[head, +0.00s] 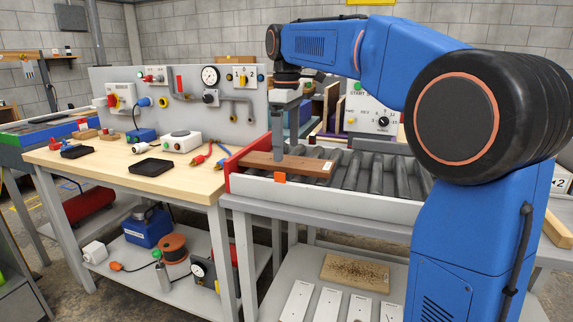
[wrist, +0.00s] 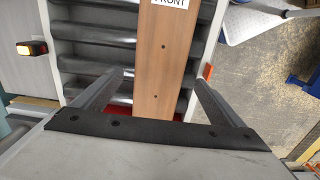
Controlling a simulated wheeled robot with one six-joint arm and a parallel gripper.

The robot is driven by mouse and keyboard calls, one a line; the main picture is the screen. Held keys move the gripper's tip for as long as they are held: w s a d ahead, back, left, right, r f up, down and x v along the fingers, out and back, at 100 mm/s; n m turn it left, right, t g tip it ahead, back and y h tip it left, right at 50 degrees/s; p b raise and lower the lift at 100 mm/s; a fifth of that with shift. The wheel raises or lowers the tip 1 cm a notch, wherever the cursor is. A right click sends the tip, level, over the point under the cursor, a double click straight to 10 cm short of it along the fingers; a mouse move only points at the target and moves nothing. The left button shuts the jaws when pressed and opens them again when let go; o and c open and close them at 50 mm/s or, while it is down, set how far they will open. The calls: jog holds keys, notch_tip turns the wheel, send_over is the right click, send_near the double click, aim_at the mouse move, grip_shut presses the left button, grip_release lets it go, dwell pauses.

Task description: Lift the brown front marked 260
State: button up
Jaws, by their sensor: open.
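A brown front (head: 310,167) lies flat on the roller conveyor at the conveyor's left end. In the wrist view the brown front (wrist: 163,60) runs up the picture, with dark holes and a white label partly reading "FRONT" at the top edge. No number is readable on it. My gripper (head: 279,150) points down at the front's left part. In the wrist view my gripper (wrist: 164,80) is open, with one finger on each side of the front and visible gaps between. The front's near end is hidden by my gripper body.
The conveyor has dark rollers (head: 378,172), a pale side rail (head: 345,203) and a red end plate (head: 233,170). An orange block (head: 280,177) sits at the rail. A wooden bench (head: 110,165) with tools stands left. A control box (head: 370,115) stands behind the rollers.

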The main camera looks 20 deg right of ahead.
aim_at(287, 161)
jog(key=shift+w+f, duration=0.1)
jog(key=shift+f, duration=1.7)
jog(key=c, duration=1.3)
jog(key=shift+c, duration=0.2)
